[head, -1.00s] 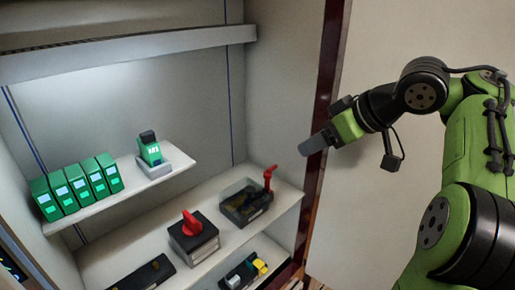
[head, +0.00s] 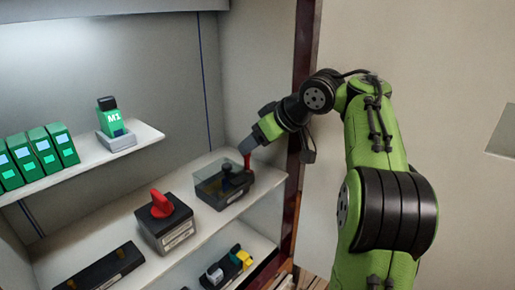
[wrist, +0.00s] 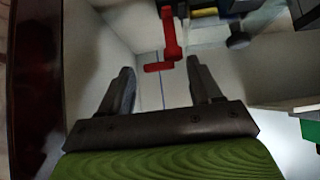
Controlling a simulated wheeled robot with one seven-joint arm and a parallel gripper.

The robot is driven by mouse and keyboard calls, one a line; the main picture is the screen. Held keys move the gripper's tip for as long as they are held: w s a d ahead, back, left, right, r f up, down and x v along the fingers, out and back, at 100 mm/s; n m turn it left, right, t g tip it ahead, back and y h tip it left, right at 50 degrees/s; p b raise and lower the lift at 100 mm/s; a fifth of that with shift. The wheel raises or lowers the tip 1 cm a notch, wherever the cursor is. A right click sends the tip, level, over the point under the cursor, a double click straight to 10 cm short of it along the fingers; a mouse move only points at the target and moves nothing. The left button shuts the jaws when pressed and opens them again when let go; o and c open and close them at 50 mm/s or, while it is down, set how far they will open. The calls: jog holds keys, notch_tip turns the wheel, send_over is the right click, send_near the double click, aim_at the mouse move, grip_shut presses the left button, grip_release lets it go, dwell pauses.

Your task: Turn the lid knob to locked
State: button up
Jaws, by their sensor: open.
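A box with a clear lid (head: 215,188) sits at the right end of the middle shelf. A red handle (head: 247,162) stands at its back right corner, and a dark round knob (head: 228,170) shows on the lid. Which of these is the lid knob I cannot tell for sure. My gripper (head: 246,145) is open, just above the red handle. In the wrist view, the red handle (wrist: 171,40) appears beyond and between the two open fingers (wrist: 163,78), apparently not held. The dark knob (wrist: 238,40) is to the upper right there. Any lock marking is too small to read.
A black box with a red rotary switch (head: 162,205) stands left of the clear-lidded box. Green modules (head: 40,155) and a block marked M1 (head: 113,120) are on the upper shelf. The cabinet's dark right post (head: 303,100) is close to my arm.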

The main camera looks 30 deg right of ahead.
jog(key=shift+d, duration=0.1)
jog(key=shift+r, duration=0.15)
jog(key=c, duration=1)
jog(key=shift+s, duration=0.1)
jog(key=shift+c, duration=0.2)
